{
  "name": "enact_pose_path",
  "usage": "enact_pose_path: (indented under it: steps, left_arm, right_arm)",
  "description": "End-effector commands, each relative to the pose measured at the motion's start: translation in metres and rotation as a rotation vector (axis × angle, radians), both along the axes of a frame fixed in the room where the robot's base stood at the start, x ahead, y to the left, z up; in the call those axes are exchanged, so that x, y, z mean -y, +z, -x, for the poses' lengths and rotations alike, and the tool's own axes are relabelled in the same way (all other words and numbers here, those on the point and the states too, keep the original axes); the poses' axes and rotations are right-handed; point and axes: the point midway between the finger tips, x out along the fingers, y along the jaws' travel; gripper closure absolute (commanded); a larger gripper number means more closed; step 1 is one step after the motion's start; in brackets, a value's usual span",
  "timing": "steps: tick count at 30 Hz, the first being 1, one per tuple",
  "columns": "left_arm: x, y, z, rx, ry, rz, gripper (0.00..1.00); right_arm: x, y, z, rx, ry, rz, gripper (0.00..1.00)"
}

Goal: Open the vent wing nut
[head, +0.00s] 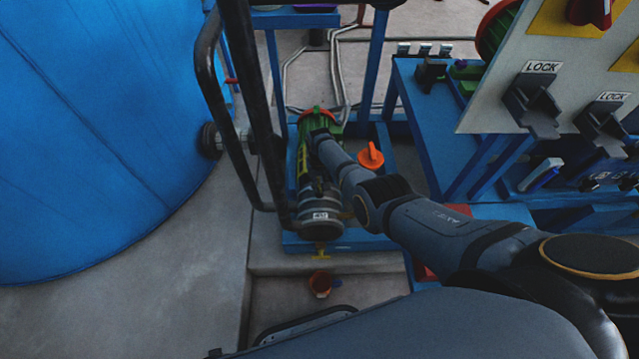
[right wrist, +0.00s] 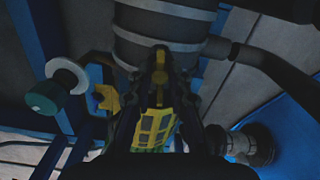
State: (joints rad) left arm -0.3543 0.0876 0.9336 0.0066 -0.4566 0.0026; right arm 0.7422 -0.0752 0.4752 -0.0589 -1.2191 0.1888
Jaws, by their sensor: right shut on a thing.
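My right arm reaches left across the head view to the small vessel. Its right gripper (head: 312,186) points along the vessel towards the grey banded cylinder (head: 320,217). In the right wrist view the fingers (right wrist: 161,62) are drawn together on a small thing just in front of the grey cylinder (right wrist: 165,30). The fingers hide most of it; it appears to be the vent wing nut, with only dull yellow edges showing. A separate yellow winged part (right wrist: 107,97) stands to the left of the fingers. My left gripper is out of view.
A big blue tank (head: 90,130) fills the left side. Black bent pipes (head: 206,75) stand close beside the gripper. An orange knob (head: 371,155) sits right of the vessel. A panel with lock brackets (head: 560,70) is at the right. An orange cup-like part (head: 320,284) lies below.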

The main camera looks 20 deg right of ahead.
Motion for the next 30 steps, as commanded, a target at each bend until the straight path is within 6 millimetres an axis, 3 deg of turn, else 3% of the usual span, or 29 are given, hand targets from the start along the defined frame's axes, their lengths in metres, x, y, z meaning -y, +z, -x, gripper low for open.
enact_pose_path:
  steps: [10, 26, 27, 30]
  left_arm:
    - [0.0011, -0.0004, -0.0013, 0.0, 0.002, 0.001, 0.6]
    - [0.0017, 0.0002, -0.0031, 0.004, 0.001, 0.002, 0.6]
    - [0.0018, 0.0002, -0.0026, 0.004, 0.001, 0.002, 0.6]
    - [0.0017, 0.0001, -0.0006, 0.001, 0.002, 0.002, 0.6]
  right_arm:
    - [-0.0004, -0.0002, 0.0005, -0.001, 0.129, -0.001, 1.0]
    - [-0.0004, -0.0004, 0.0006, -0.002, 0.151, 0.0, 1.0]
    - [-0.0004, -0.0003, 0.0006, -0.002, 0.151, 0.0, 0.79]
    - [-0.0004, -0.0003, 0.0005, -0.001, 0.15, 0.0, 0.65]
